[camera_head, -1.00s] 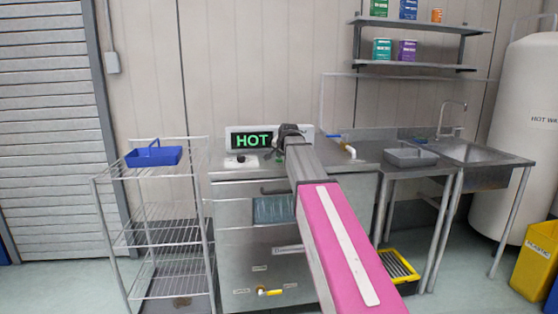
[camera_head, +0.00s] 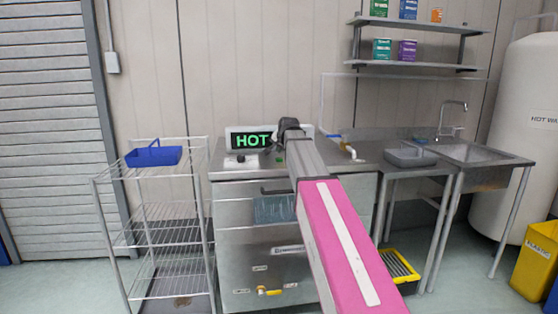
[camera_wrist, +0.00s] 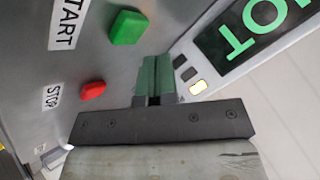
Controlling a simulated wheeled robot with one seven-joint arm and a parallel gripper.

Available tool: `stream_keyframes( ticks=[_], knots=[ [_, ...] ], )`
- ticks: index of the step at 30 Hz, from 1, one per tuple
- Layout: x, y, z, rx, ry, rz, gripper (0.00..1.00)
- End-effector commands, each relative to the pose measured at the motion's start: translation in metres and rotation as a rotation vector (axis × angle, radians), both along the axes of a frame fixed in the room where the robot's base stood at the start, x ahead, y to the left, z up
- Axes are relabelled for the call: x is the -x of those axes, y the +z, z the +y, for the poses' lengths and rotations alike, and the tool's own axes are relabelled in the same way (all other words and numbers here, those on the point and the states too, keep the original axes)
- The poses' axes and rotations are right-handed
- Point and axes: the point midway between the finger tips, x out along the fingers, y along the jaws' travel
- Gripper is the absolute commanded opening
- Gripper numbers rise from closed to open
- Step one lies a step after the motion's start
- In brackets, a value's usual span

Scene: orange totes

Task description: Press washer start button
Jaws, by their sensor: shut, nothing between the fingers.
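The washer (camera_head: 232,220) is a steel cabinet with a lit display (camera_head: 252,139) reading HOT in green. In the wrist view, the green start button (camera_wrist: 129,27) sits beside a START label (camera_wrist: 69,24). The red stop button (camera_wrist: 93,90) sits below it beside a STOP label (camera_wrist: 51,97). My gripper (camera_wrist: 160,62) is shut and empty, its fingertips to the right of the green button in the picture and apart from it. In the head view, my arm and gripper hide part of the washer top.
A wire rack (camera_head: 165,212) with a blue caddy (camera_head: 153,156) stands left of the washer. A steel sink table (camera_head: 470,156) with a grey tray (camera_head: 410,156) stands to the right. A yellow valve handle (camera_head: 270,292) is low on the washer front.

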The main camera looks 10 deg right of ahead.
Motion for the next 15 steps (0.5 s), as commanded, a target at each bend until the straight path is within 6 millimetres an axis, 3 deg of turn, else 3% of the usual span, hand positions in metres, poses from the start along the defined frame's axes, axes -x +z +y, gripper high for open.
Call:
stream_keyframes(
  ticks=[15],
  knots=[
    [0.0, 0.042, 0.0, 0.0, -0.001, -0.002, 0.0]
  ],
)
